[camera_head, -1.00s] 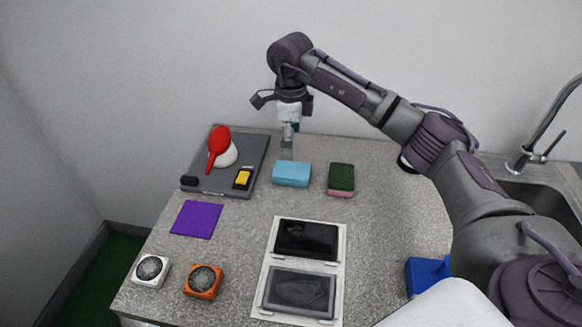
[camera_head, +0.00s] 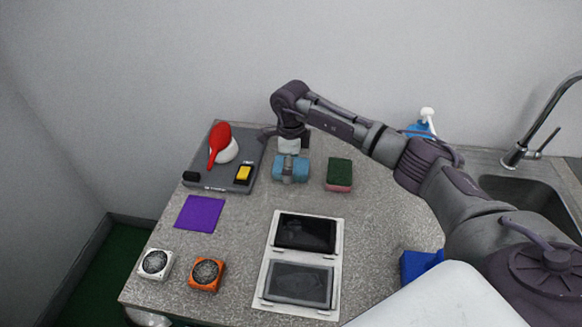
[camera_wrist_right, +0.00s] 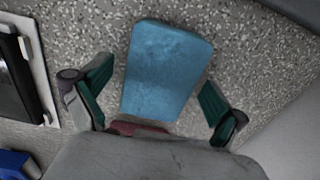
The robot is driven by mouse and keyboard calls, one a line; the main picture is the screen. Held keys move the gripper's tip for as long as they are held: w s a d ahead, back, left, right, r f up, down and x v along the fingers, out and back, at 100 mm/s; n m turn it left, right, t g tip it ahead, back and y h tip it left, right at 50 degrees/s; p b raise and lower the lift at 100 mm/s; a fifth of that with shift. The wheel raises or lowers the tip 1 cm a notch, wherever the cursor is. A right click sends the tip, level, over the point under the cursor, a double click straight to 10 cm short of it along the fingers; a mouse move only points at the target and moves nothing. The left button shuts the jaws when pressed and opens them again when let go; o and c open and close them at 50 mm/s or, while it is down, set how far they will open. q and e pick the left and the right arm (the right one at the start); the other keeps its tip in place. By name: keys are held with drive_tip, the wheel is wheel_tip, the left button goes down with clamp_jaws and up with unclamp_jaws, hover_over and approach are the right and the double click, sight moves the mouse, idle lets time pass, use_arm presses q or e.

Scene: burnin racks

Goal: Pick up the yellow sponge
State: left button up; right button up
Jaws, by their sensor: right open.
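A light blue sponge (camera_head: 291,169) lies on the speckled counter in the head view. My right gripper (camera_head: 290,157) is just over it. In the right wrist view, the blue sponge (camera_wrist_right: 165,70) lies between the two spread green-padded fingers of my right gripper (camera_wrist_right: 155,88), with a gap on each side. A small yellow block (camera_head: 243,174) with a dark edge sits on the grey tray-like board; I cannot tell whether it is a sponge. A green and pink sponge (camera_head: 339,174) lies right of the blue one. My left gripper is not in view.
The grey board (camera_head: 212,180) also holds a red brush-like thing (camera_head: 218,146) and a white round thing. A purple cloth (camera_head: 199,213), a white box (camera_head: 155,264), an orange box (camera_head: 207,274) and a framed double panel (camera_head: 300,268) lie in front. A sink (camera_head: 525,195) is at right.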

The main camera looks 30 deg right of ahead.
drive_tip(key=c, duration=0.9)
drive_tip(key=shift+o, duration=0.2)
drive_tip(key=shift+r, duration=0.45)
wheel_tip(320, 180, up, 3)
drive_tip(key=shift+f+b, duration=0.2)
drive_tip(key=shift+b, duration=0.5)
drive_tip(key=s+d+r+b, duration=0.1)
drive_tip(key=s+d+r, duration=0.1)
drive_tip(key=s, duration=0.1)
drive_tip(key=s+d+r, duration=0.1)
drive_tip(key=s+r, duration=0.1)
drive_tip(key=s, duration=0.1)
drive_tip(key=s+d+r+b, duration=0.1)
drive_tip(key=s+d+r, duration=0.1)
drive_tip(key=s, duration=0.1)
drive_tip(key=shift+d+r+b, duration=0.3)
drive_tip(key=shift+r, duration=0.1)
drive_tip(key=shift+s+d+r, duration=0.3)
drive_tip(key=shift+s+r, duration=0.1)
drive_tip(key=shift+s, duration=0.1)
